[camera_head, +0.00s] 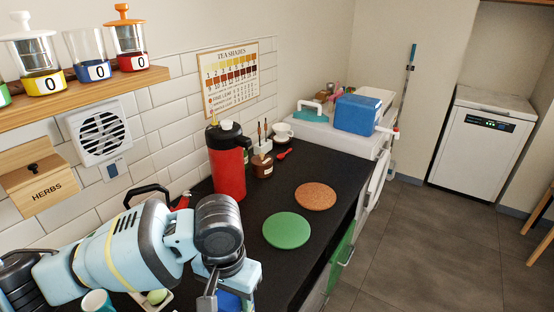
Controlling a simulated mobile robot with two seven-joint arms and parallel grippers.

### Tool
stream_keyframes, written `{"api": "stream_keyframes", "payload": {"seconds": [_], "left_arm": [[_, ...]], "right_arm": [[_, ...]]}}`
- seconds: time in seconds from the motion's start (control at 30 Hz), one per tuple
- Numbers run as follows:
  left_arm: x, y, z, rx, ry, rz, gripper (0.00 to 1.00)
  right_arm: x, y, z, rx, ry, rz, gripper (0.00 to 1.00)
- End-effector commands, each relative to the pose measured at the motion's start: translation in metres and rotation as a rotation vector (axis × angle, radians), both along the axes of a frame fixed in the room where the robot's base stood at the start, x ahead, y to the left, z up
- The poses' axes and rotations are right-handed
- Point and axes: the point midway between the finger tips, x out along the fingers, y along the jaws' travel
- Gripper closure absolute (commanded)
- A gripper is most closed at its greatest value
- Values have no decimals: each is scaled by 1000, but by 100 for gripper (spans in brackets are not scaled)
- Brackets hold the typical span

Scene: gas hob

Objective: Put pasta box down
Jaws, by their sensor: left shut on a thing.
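My left arm comes in from the left, and my left gripper (226,296) is low in the view over the near part of the dark counter (318,178). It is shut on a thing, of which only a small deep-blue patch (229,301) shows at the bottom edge. This looks like the pasta box, but my wrist and the frame edge hide most of it. I cannot tell whether it touches the counter. My right gripper is not in view.
A green round mat (287,230) and a cork round mat (316,196) lie bare on the counter. A red flask (227,170) stands behind, beside a brown jar (262,167). A teal-rimmed cup (97,302) is near my arm. A blue cooler (356,115) stands at the far end.

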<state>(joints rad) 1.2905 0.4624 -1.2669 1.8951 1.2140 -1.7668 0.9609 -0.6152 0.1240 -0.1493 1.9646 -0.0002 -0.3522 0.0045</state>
Motion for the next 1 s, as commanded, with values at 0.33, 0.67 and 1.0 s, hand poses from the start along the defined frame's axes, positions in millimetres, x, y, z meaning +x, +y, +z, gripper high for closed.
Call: {"api": "stream_keyframes", "payload": {"seconds": [0.33,0.67,1.0], "left_arm": [[-4,87,14,4,-7,245,100],[-13,127,22,10,-12,365,100],[-13,129,24,11,-16,374,100]], "right_arm": [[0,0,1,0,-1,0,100],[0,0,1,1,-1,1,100],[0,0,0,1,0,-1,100]]}}
